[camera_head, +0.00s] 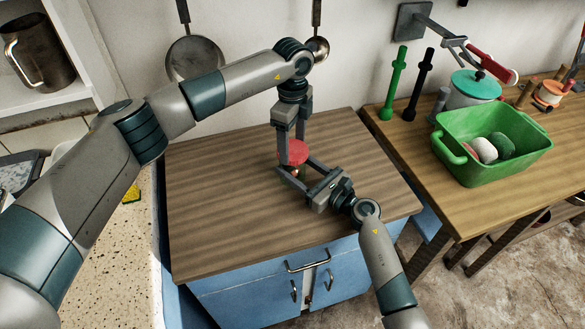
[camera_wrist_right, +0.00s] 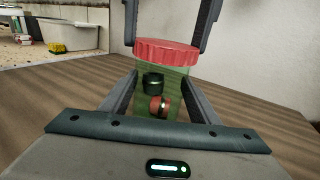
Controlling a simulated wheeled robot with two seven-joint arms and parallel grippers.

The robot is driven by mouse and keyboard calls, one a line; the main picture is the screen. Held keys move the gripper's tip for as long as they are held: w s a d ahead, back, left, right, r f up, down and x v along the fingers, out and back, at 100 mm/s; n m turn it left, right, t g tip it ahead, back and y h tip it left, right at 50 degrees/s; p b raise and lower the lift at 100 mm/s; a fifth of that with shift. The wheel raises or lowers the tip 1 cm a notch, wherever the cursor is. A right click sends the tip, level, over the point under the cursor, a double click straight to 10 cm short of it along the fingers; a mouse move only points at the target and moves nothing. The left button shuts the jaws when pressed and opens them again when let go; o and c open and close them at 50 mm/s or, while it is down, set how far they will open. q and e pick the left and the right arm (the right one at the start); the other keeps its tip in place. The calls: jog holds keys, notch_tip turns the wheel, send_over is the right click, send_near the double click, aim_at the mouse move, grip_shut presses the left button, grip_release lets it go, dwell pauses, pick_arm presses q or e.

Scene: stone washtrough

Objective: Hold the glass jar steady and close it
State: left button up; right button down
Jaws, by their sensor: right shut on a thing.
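A glass jar (camera_wrist_right: 166,98) stands upright on the wooden worktop, with a red lid (camera_head: 292,151) at its top; the lid also shows in the right wrist view (camera_wrist_right: 166,52). Through the greenish glass I see a dark piece and a reddish piece. My right gripper (camera_head: 293,174) is shut on the jar's body from the front, a finger on each side. My left gripper (camera_head: 291,138) points down from above, its spread fingers on either side of the lid. I cannot tell whether the lid is fully seated.
The worktop (camera_head: 220,200) around the jar is clear. On the right-hand table stand a green basin (camera_head: 490,150) with several rounded things, a teal-lidded pot (camera_head: 470,90), and green (camera_head: 394,85) and black (camera_head: 418,85) rods. Pans (camera_head: 195,58) hang on the wall behind.

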pick_arm(q)
jog(key=m, duration=0.4)
jog(key=shift+o, duration=0.2)
jog(key=m, duration=0.4)
jog(key=shift+m, duration=0.3)
jog(key=m, duration=0.4)
jog(key=shift+m, duration=0.3)
jog(key=shift+c, duration=0.2)
jog(key=m, duration=0.4)
jog(key=shift+o, duration=0.3)
jog(key=m, duration=0.4)
jog(key=shift+m, duration=0.4)
jog(key=m, duration=0.4)
jog(key=shift+c, duration=0.3)
jog(key=shift+o, duration=0.2)
jog(key=m, duration=1)
jog(key=shift+f, duration=0.1)
jog(key=shift+c, duration=0.2)
jog(key=o, duration=1.2)
jog(key=shift+o, duration=0.2)
notch_tip(320, 180, up, 12)
